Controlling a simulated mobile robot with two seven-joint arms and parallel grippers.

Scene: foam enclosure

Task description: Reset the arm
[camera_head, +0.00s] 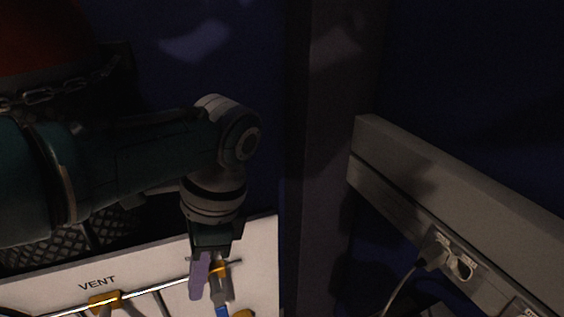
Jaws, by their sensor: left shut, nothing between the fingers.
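My left arm comes in from the left and bends down at its wrist. My left gripper (212,279) points downward in front of a white panel (259,245) marked "VENT". Its fingers are close together, with nothing seen held between them. Yellow and blue parts show just behind and below the fingertips; I cannot tell whether the fingers touch them. My right gripper is not in view.
A grey rail (450,190) with sockets and a plugged cable (405,286) runs along the right wall. A dark post (335,150) stands in the middle. A chain (62,92) and a red object (40,35) are at the upper left. Yellow-handled valves (104,300) sit on the panel.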

